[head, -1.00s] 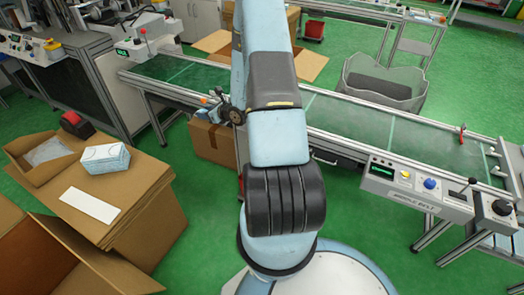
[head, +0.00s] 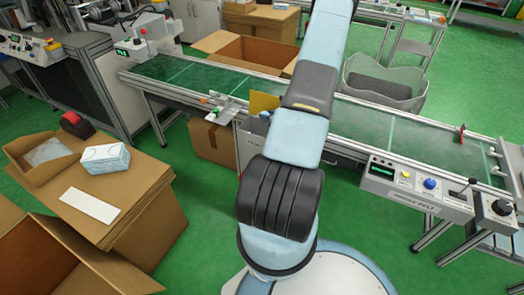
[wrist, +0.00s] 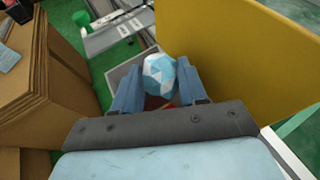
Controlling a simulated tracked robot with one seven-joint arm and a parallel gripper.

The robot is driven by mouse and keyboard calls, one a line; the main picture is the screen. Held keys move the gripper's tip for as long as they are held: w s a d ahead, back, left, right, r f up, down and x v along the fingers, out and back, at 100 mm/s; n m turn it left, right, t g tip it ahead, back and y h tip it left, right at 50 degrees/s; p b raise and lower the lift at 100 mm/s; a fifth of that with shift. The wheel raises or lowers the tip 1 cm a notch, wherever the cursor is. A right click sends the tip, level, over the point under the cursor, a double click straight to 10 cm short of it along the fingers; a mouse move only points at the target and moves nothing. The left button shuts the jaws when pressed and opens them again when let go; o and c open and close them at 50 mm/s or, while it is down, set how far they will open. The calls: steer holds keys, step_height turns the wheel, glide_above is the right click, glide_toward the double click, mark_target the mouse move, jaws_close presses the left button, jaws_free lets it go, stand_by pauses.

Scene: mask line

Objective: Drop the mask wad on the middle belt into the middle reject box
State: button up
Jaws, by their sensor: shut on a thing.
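The mask wad (wrist: 160,77) is a crumpled, faceted ball in light blue and white. In the wrist view my gripper (wrist: 158,88) is shut on it, with one blue-grey finger on each side. Behind the wad is a grey-rimmed opening (wrist: 117,73) with some red showing low between the fingers; it looks like the reject box, mostly hidden by my gripper. No other wad shows on the visible belt.
A yellow panel (wrist: 240,50) stands close on the right in the wrist view; one also shows beside the belt in the head view (head: 262,102). Cardboard boxes (wrist: 35,85) are close on the left. A grey bin (head: 384,85) stands behind the belt.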

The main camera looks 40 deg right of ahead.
steer(key=shift+f, duration=2.45)
steer(key=o, duration=1.1)
steer(key=v, duration=1.3)
steer(key=shift+s, duration=0.4)
